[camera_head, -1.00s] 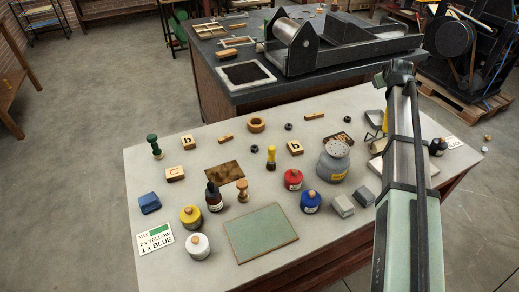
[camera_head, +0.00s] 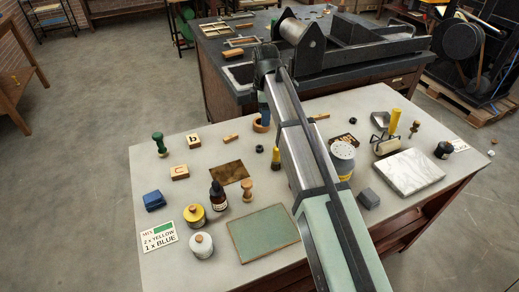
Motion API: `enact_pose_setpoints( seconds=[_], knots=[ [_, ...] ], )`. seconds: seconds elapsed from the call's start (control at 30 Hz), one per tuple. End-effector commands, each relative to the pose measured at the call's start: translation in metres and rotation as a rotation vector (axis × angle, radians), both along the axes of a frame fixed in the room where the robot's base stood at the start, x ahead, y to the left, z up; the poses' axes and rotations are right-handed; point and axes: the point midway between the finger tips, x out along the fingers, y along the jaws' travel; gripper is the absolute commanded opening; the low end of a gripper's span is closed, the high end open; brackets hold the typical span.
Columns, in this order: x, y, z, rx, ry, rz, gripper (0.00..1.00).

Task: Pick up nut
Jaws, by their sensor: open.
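A small black ring-shaped piece, which looks like a nut (camera_head: 259,148), lies on the pale grey table near its middle. A second similar dark piece seen earlier is now hidden behind my arm. My gripper (camera_head: 264,116) points down over the back part of the table, above and behind the visible nut and right by a round wooden ring (camera_head: 258,127), partly covering it. My gripper is open; its fingertips are small and hard to make out. I see nothing held in it. I cannot tell whether it touches the ring.
A yellow-handled tool (camera_head: 275,157) stands just right of the nut. Wooden letter blocks (camera_head: 194,140), a bottle (camera_head: 217,197), paint jars (camera_head: 194,215) and a green-handled stamp (camera_head: 159,144) stand at left. A marble slab (camera_head: 408,174) lies at right. My arm crosses the table's middle.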

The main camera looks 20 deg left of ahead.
Motion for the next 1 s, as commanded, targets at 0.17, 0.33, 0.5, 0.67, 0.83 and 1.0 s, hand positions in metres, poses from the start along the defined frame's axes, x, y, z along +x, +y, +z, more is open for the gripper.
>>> enact_pose_setpoints(
  seconds=[0.17,0.33,0.5,0.67,0.83,1.0],
  knots=[
    [-0.015,0.01,-0.004,-0.022,0.031,0.059,0.59],
    [-0.017,0.009,-0.027,-0.023,0.034,0.061,0.59],
    [-0.016,0.009,-0.056,-0.023,0.033,0.059,0.59],
    [-0.015,0.009,-0.076,-0.022,0.032,0.059,0.59],
    [-0.015,0.009,-0.085,-0.021,0.03,0.058,0.59],
    [-0.014,0.009,-0.091,-0.022,0.031,0.058,0.59]
  ],
)
